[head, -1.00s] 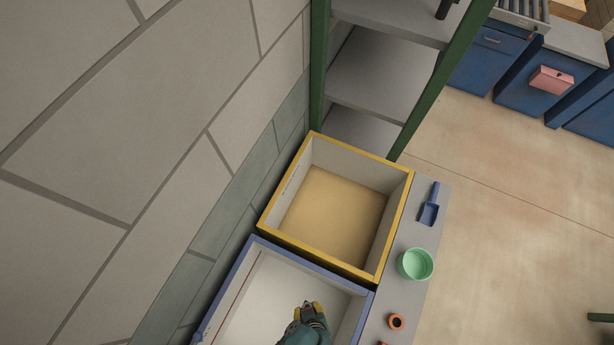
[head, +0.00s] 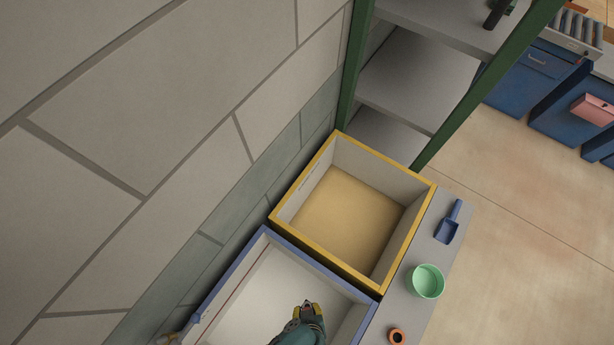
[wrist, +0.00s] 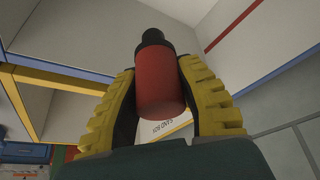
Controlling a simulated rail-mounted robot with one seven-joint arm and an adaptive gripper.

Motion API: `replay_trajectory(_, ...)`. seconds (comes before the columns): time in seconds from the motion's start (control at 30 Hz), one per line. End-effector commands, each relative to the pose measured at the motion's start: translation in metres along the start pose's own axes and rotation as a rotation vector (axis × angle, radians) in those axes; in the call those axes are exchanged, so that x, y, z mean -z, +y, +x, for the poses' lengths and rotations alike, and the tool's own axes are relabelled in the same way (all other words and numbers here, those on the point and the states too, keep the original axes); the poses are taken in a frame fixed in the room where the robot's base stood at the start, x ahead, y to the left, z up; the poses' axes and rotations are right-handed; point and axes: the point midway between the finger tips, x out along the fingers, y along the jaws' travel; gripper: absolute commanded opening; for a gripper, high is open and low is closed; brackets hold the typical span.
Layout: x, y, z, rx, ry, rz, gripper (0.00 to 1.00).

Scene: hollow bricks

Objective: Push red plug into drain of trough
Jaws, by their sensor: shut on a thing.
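The red plug (wrist: 160,92) is a red cylinder with a black end (wrist: 153,38). In the wrist view my gripper (wrist: 158,70) is shut on it, with one yellow-and-black finger on each side. The black end points away from the palm. In the head view my gripper (head: 310,310) is over the blue-rimmed trough (head: 318,265), which has a pale inside and a red line along one wall. The plug cannot be made out in the head view. The drain is not visible in either view.
A yellow-rimmed sand box (head: 408,240) adjoins the trough. A block wall (head: 190,110) runs along the left; a green-framed shelf (head: 415,75) stands behind.

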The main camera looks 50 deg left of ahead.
Motion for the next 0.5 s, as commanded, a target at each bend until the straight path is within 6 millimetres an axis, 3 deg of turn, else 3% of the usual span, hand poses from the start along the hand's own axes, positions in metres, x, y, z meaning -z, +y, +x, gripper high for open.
replay_trajectory(0.5, -0.013, 0.001, 0.031, -0.001, 0.001, 0.0, 0.07)
